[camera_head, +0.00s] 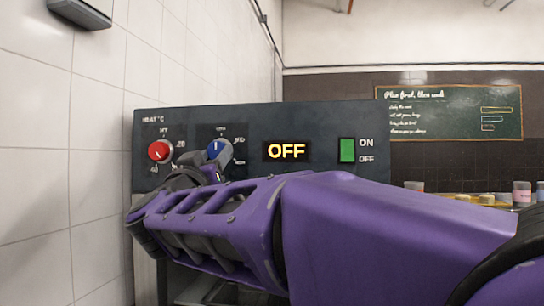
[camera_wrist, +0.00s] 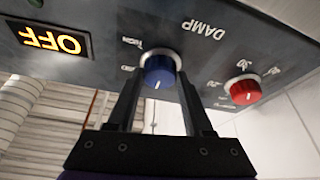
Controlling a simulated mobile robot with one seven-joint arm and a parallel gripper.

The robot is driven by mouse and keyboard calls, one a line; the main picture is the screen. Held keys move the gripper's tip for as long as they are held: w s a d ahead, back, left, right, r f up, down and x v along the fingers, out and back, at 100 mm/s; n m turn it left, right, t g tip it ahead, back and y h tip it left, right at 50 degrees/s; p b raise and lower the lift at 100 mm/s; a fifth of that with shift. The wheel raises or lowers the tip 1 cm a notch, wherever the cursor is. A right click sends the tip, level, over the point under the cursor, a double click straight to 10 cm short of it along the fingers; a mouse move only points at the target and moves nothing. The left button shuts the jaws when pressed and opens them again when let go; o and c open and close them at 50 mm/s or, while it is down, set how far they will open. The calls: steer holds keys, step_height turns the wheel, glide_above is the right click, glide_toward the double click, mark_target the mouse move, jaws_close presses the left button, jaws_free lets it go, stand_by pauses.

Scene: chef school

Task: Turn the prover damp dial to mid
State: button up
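The prover's blue damp dial (camera_head: 217,150) is on the dark control panel (camera_head: 317,119), right of the red heat dial. Its white pointer mark points upward in the head view, at the small label above it. The wrist view is upside down; there the blue dial (camera_wrist: 159,72) sits under the word DAMP. The label MID (camera_wrist: 127,69) is beside it, partly covered by a finger. My gripper (camera_wrist: 160,84) is open, with one finger on each side of the dial. I cannot tell whether the fingers touch it. In the head view my purple arm hides most of the gripper.
The red heat dial (camera_wrist: 245,89) is close beside my gripper. A lit OFF display (camera_head: 286,151) and a green ON/OFF switch (camera_head: 347,150) are on the same panel. A white tiled wall (camera_head: 75,170) stands close on the left. Jars (camera_head: 521,193) stand at the right.

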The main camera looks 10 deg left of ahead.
jaws_close()
steer(key=shift+m, duration=0.4)
steer(key=m+h, duration=0.1)
steer(key=m, duration=0.1)
steer(key=m+h, duration=0.2)
steer(key=m, duration=0.1)
steer(key=m+h, duration=0.1)
steer(key=m, duration=0.1)
steer(key=shift+a+m+g+h, duration=0.3)
steer(key=shift+m, duration=0.1)
steer(key=m+g+h, duration=0.1)
steer(key=m, duration=0.3)
steer(key=m+g+h, duration=0.1)
steer(key=m+h, duration=0.1)
steer(key=m, duration=0.1)
steer(key=shift+w+a+r+m, duration=0.1)
steer(key=shift+a+r+m, duration=0.05)
steer(key=shift+m, duration=0.25)
steer(key=shift+m+p, duration=0.3)
steer(key=o, duration=0.6)
jaws_free()
